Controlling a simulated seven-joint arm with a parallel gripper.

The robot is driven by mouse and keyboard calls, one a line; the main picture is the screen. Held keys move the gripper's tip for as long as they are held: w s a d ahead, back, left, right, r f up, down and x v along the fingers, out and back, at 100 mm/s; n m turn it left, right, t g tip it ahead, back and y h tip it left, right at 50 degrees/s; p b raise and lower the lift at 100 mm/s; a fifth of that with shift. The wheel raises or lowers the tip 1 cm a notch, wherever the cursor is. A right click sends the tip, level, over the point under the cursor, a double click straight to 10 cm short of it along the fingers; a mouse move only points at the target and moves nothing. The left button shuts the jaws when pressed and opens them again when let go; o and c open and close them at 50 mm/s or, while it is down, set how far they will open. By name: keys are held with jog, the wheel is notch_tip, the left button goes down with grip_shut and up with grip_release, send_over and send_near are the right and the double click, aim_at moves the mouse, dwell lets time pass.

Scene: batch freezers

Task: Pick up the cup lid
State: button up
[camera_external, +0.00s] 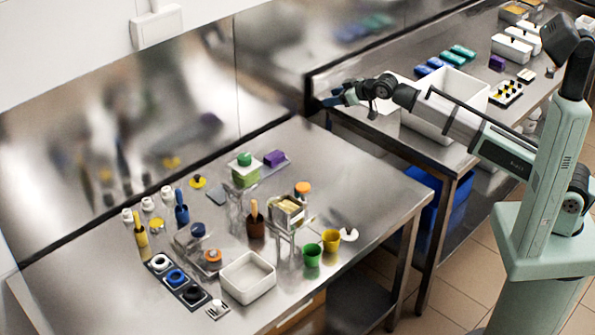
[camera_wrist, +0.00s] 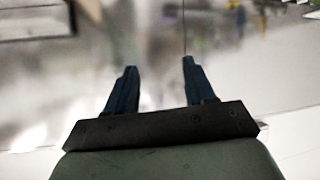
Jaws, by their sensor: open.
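My gripper (camera_external: 332,101) is open and empty, raised over the back right of the near steel table, close to its back wall. Its two dark fingers (camera_wrist: 159,68) are spread in the wrist view, with only blurred steel between them. I cannot tell for sure which thing is the cup lid. A yellow disc with a dark knob (camera_external: 197,182) lies at the back of the table, and a white curved piece (camera_external: 349,234) lies by the yellow cup (camera_external: 331,241). A green cup (camera_external: 312,255) stands beside that cup. My gripper is well apart from all of these.
A white bin (camera_external: 248,278), a dark tray of rings (camera_external: 176,280), a green-lidded container (camera_external: 245,171) and a purple block (camera_external: 275,158) stand on the table. Its back right is clear. A second table holds a large white tub (camera_external: 446,104) beneath my arm.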

jog(key=s+d+f+n+g+h, duration=0.1)
jog(key=s+f+n+g, duration=0.15)
jog(key=s, duration=0.75)
jog(key=s+d+f+n+g+h, duration=0.15)
jog(key=s+f, duration=0.25)
jog(key=s, duration=0.7)
jog(key=n+g+h, duration=0.3)
send_near(350, 227)
jog(key=x, duration=0.3)
jog(key=shift+s, duration=0.1)
jog(key=shift+x, duration=2.85)
jog(key=shift+c, duration=0.3)
grip_shut()
